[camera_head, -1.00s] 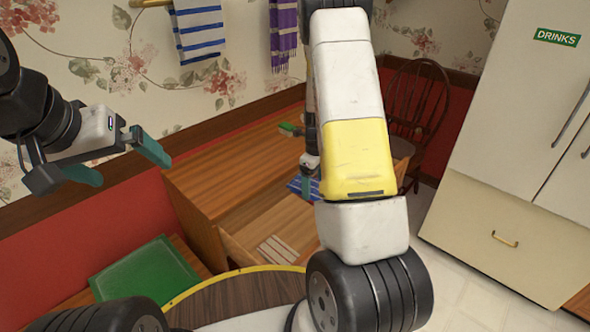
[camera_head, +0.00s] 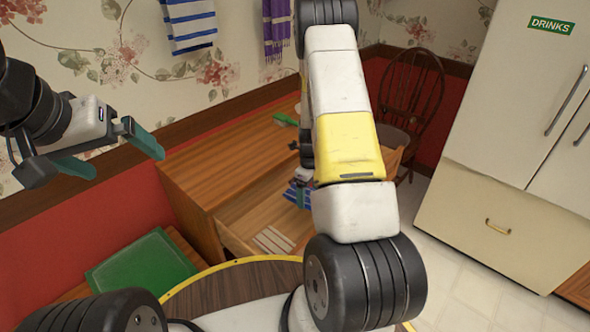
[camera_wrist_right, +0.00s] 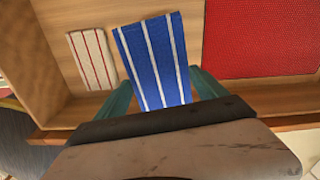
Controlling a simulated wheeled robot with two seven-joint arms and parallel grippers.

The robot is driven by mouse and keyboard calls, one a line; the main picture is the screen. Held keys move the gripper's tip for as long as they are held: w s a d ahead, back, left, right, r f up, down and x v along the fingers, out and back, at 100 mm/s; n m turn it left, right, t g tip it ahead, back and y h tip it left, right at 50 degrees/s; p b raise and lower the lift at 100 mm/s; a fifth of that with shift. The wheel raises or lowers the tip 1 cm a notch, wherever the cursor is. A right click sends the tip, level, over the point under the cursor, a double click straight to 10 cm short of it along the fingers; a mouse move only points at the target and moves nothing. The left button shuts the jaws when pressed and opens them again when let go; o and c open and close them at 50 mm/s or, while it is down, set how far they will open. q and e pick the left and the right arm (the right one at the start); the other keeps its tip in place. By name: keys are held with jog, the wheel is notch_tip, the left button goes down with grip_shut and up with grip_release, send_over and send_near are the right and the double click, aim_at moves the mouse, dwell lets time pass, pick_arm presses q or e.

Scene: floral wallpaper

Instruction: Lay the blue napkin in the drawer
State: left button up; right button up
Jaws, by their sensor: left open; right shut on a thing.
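The blue napkin with white stripes (camera_wrist_right: 155,55) hangs from my right gripper (camera_wrist_right: 162,90), whose teal fingers are shut on it. In the head view the napkin (camera_head: 297,194) shows beside my right arm, at the open drawer; the arm hides part of both. The drawer (camera_head: 237,243) is pulled out of the wooden cabinet. In the right wrist view the napkin is over the drawer's wooden interior (camera_wrist_right: 62,18); I cannot tell whether it touches the bottom. My left gripper (camera_head: 122,158) is open and empty at the upper left, away from the drawer.
A white cloth with red stripes (camera_wrist_right: 92,60) lies in the drawer, left of the napkin. A red textured surface (camera_wrist_right: 265,40) is on the right. A green item (camera_head: 286,119) lies on the cabinet top (camera_head: 225,160). A round table edge (camera_head: 200,279) is in front; a dark chair (camera_head: 412,95) stands behind.

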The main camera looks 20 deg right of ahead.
send_over(308, 220)
jog(key=shift+a+f, duration=0.1)
jog(key=shift+f, duration=4.65)
jog(key=shift+f, duration=0.9)
jog(key=o, duration=1.4)
jog(key=shift+s, duration=0.1)
jog(key=shift+r, duration=0.1)
jog(key=shift+r, duration=6.85)
